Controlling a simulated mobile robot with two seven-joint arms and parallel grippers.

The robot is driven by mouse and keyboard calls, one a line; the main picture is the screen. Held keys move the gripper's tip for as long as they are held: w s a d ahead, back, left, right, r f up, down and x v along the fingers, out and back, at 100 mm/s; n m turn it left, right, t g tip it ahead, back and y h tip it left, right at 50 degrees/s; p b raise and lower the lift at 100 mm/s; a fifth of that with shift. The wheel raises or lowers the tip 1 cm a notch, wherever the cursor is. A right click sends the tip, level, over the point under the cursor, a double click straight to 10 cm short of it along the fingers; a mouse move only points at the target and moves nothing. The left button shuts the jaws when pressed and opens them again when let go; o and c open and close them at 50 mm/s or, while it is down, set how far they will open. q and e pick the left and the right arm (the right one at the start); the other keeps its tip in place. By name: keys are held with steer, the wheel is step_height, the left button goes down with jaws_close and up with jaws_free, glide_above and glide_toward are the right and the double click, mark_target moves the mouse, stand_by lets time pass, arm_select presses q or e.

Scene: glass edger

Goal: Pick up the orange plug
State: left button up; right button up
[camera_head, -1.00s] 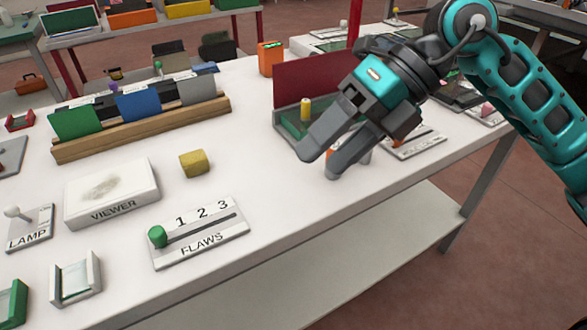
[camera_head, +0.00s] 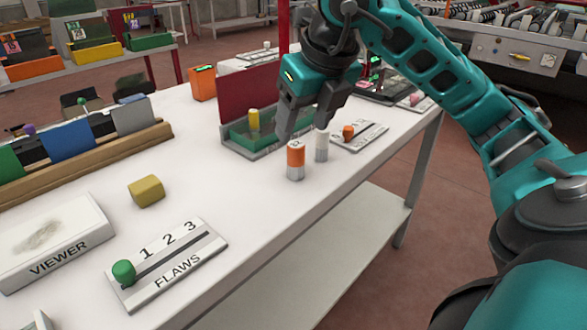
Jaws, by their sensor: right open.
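The orange plug (camera_head: 296,157) stands upright on the white table, with an orange upper part and a grey lower part. My right gripper (camera_head: 304,130) is open and points down, close above the plug and partly behind its top in the picture. Its left finger comes down near the plug's top; I cannot tell whether they touch. A white and grey plug (camera_head: 321,147) stands just right of the orange one, below the right finger. My left gripper is out of view.
A green tray with a dark red upright panel (camera_head: 247,92) and a yellow peg (camera_head: 254,119) stands behind left. A plate with an orange knob (camera_head: 348,132) lies to the right. The FLAWS slider (camera_head: 168,265) and a yellow block (camera_head: 146,191) are left. The table between is clear.

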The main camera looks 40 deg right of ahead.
mark_target(297, 145)
steer(key=shift+x, duration=1.2)
steer(key=b+x, duration=0.1)
steer(key=x, duration=0.1)
steer(key=b+x, duration=0.1)
steer(key=x, duration=0.2)
steer(key=shift+d, duration=0.2)
steer(key=shift+w+r, duration=0.1)
steer(key=shift+c, duration=0.3)
jaws_close()
